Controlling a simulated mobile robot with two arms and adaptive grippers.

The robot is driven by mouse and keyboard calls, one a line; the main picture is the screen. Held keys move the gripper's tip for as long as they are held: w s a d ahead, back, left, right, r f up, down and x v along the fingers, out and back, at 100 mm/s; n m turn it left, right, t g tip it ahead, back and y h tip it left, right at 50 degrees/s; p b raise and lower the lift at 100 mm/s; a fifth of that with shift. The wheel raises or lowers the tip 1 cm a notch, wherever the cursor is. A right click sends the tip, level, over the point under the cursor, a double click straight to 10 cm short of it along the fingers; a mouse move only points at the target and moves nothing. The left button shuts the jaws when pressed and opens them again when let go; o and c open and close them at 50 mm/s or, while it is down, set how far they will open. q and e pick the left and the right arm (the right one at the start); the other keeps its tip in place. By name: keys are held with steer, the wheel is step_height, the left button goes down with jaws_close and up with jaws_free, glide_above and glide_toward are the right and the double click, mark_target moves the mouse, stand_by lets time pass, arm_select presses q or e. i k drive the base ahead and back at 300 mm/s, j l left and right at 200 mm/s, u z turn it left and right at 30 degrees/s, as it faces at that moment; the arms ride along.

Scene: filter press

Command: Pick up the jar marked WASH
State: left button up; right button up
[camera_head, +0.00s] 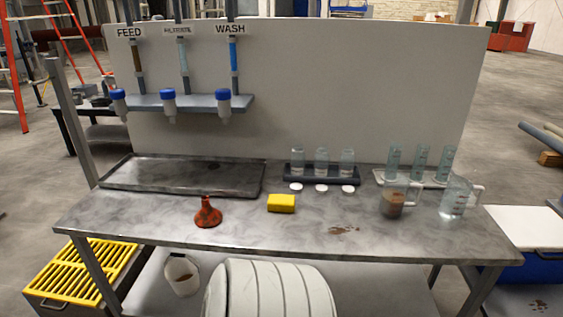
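Three clear jars stand open in a dark rack on the table: a left jar (298,162), a middle jar (321,162) and a right jar (347,162). Three white lids lie in front of them, such as the middle lid (321,189). I can read no mark on any jar. Neither of my grippers shows.
On the metal table are an empty shallow tray (180,178), a red funnel (207,213), a yellow sponge (281,203), a jug with brown liquid (393,203), a clear jug (456,198) and cylinders in a pale tray (382,178). A brown stain (344,230) marks the front. The middle front is mostly clear.

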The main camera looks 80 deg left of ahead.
mark_target(297, 158)
steer(key=j+u, duration=0.1)
steer(key=u, duration=1.95)
steer(key=i+l+u, duration=0.25)
steer(key=i, duration=0.15)
steer(key=i+l+u, duration=0.25)
steer(key=i+j, duration=0.05)
steer(key=i, duration=0.05)
